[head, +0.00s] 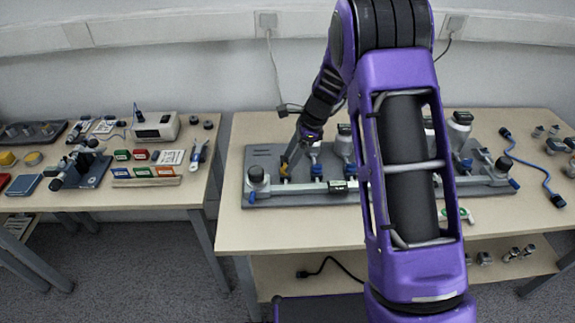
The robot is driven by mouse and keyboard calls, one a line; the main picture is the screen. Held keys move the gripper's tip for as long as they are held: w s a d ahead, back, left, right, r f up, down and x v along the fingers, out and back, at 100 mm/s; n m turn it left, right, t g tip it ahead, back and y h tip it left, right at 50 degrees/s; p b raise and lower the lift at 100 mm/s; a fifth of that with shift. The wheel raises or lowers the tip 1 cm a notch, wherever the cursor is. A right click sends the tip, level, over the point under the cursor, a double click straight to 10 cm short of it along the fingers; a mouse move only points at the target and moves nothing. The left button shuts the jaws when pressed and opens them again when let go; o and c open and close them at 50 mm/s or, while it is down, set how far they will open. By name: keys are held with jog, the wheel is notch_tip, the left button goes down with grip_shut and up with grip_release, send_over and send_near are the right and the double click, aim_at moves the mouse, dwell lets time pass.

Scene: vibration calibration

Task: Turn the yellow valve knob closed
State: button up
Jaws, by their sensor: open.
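The yellow valve knob (284,169) is on the left part of a manifold with several valves, mounted on a grey base plate (262,152) on the right table. My gripper (290,158) reaches down from the upper right and is right at the knob. Its jaws are open. The fingers partly cover the knob, so I cannot tell whether they touch it or how far the knob is turned. Blue valve handles (317,170) stand just to the right of the knob. My own purple arm hides the middle of the manifold.
A black-topped gauge (257,174) stands close left of the knob, and more gauges (461,120) stand to the right. A blue cable (538,166) lies at the table's right. The left table holds a microscope-like device (85,165), a white meter (156,127) and small boxes.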

jog(key=shift+x, duration=1.3)
grip_shut()
